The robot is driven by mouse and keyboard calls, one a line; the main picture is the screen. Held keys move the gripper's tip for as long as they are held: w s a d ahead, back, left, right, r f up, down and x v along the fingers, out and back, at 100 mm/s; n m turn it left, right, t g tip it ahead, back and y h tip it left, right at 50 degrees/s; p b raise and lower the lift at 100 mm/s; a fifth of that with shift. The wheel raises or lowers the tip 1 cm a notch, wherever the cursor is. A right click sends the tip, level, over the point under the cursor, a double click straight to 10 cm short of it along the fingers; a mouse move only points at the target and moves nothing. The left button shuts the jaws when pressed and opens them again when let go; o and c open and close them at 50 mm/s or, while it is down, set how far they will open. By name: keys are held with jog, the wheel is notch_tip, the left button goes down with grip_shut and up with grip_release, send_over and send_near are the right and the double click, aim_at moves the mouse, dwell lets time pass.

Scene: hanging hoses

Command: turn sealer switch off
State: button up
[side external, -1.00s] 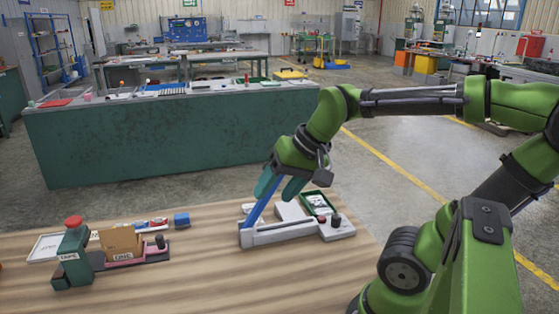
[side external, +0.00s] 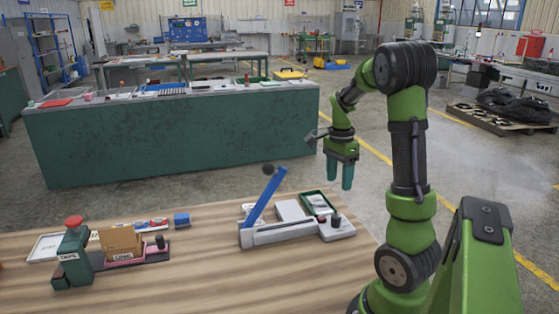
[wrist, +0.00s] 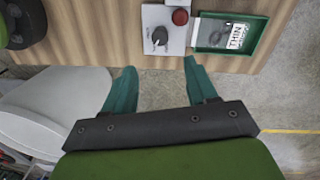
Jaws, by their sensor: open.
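The sealer (side external: 280,236) stands on the wooden table with a pale base and a raised, tilted blue lever (side external: 265,198). At its right end is a light switch panel (side external: 345,232) with a dark knob. In the wrist view the panel (wrist: 151,15) shows the black rotary knob (wrist: 160,36) with a pale pointer line, beside a round red part (wrist: 180,17). The lettering by the knob is too small to read surely. My gripper (side external: 339,183) is open and empty, fingers down, above and beyond the panel. Its fingertips (wrist: 160,66) show below the knob in the wrist view, apart from it.
A green tray (wrist: 257,40) with a "THIN" label lies beside the panel. At the table's left are a green tape device (side external: 73,262) with a red top and a cardboard box (side external: 120,243). The table's far edge is close to the panel; open floor lies beyond.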

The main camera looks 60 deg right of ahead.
aim_at(336, 216)
jog(key=f, duration=1.2)
jog(key=shift+s+a, duration=0.2)
jog(key=shift+s, duration=0.1)
jog(key=shift+r, duration=0.1)
jog(key=c, duration=1)
jog(key=shift+c, duration=0.2)
jog(key=n, duration=0.5)
jog(key=shift+w+n, duration=0.1)
jog(key=shift+n, duration=0.3)
jog(key=n, duration=0.6)
jog(key=shift+h, duration=0.3)
jog(key=shift+a, duration=0.1)
